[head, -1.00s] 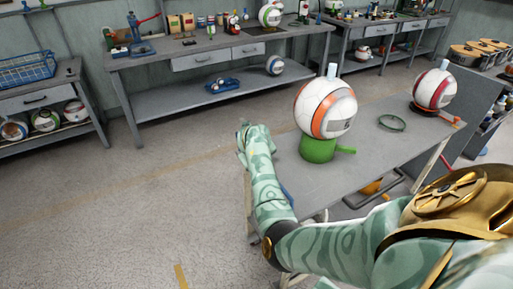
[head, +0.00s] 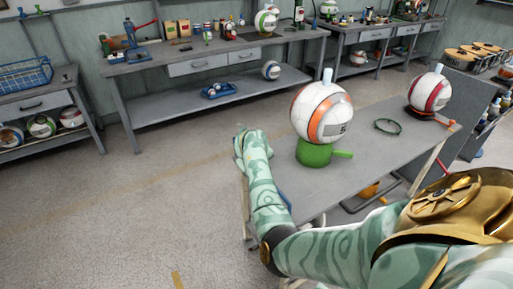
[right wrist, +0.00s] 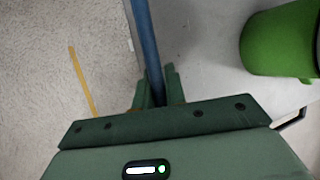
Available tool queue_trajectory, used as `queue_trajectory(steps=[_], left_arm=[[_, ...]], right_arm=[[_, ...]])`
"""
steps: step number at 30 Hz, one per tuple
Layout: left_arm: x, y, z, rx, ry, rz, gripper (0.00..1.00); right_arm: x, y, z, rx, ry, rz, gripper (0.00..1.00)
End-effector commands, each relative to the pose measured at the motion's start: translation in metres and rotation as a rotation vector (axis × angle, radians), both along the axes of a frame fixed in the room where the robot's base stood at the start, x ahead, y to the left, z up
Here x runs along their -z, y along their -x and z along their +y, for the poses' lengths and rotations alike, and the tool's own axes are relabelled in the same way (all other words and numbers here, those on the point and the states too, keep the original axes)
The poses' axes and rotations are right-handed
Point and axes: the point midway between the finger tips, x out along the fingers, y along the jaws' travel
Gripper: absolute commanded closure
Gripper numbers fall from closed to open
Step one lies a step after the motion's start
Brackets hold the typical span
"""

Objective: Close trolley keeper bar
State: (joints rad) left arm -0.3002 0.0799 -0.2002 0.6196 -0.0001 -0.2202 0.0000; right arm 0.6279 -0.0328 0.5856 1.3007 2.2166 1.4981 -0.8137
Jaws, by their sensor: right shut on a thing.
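The trolley (head: 372,160) is a grey-topped table in the head view. The blue keeper bar (right wrist: 143,35) runs along the trolley's edge in the right wrist view. In the head view only a small blue piece (head: 285,199) shows beside my forearm. My right gripper (right wrist: 157,88) is shut on the bar, which passes between its two green fingers. In the head view the right gripper (head: 242,146) is at the trolley's left edge, its fingertips hidden. My left gripper is not in view.
A white and orange ball (head: 307,108) sits on a green holder (head: 314,154) on the trolley, near my right arm. A green ring (head: 387,127) and a red-striped ball (head: 427,92) are farther right. Open floor (head: 130,205) lies left of the trolley. Workbenches line the back wall.

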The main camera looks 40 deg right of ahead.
Motion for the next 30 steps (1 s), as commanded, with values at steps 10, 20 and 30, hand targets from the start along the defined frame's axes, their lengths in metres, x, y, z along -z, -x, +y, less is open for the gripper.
queue_trajectory(steps=[10, 20, 30], left_arm=[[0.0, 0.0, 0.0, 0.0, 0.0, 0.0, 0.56], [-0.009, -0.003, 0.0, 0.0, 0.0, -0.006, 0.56], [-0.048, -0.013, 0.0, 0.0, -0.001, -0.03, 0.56]], right_arm=[[0.002, 0.001, 0.001, 0.0, -0.004, 0.003, 0.66], [-0.015, 0.005, 0.007, -0.002, -0.002, 0.0, 0.66], [-0.095, 0.031, 0.041, -0.001, -0.003, -0.003, 0.66]])
